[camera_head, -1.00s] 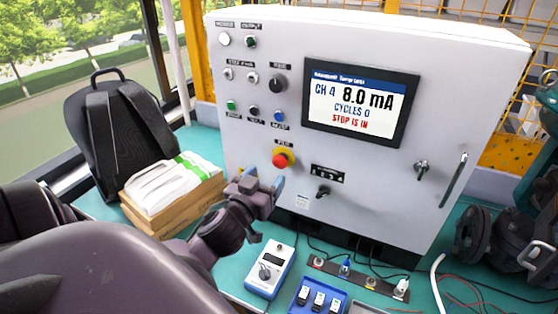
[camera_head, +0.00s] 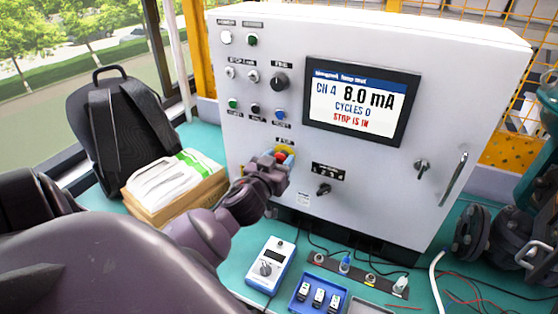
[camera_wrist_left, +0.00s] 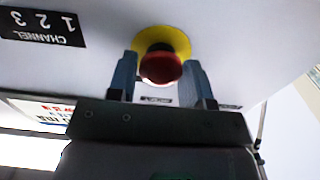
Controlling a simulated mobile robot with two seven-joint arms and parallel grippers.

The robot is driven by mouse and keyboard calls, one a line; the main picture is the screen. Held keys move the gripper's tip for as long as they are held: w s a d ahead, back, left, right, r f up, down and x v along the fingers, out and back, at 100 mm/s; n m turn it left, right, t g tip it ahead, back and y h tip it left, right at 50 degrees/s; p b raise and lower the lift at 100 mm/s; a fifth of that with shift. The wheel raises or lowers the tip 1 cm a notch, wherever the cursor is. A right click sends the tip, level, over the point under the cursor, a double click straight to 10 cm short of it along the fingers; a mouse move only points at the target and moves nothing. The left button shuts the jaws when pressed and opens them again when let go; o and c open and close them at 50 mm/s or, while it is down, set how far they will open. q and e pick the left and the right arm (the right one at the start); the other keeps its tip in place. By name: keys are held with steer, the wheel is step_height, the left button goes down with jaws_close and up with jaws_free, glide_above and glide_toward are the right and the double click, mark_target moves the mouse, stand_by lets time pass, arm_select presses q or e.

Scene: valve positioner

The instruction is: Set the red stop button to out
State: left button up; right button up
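The red stop button (camera_head: 281,157) sits on its yellow collar on the front of the grey cabinet (camera_head: 420,217). My left gripper (camera_head: 273,162) is at the button and partly covers it in the head view. In the left wrist view the red button (camera_wrist_left: 161,68) lies between the two blue-grey fingers of the left gripper (camera_wrist_left: 160,80), with the yellow collar (camera_wrist_left: 178,40) behind it. The fingers are spread, with a gap visible on each side of the button. The screen (camera_head: 361,101) reads "CH 4 8.0 mA, CYCLES 0, STOP IS IN". My right gripper is not in view.
A black selector knob (camera_head: 323,189) is right of the stop button. Smaller buttons and a dial (camera_head: 279,81) are above it. A handheld meter (camera_head: 270,266) and a blue tray (camera_head: 318,294) lie on the teal bench below. A boxed paper stack (camera_head: 176,184) stands at left.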

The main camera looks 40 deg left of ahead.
arm_select(q)
jaws_close()
steer(key=shift+s, duration=0.15)
steer(key=shift+s+d, duration=0.15)
steer(key=shift+s, duration=0.2)
steer(key=shift+o, duration=2.2)
jaws_free()
steer(key=shift+s, duration=0.1)
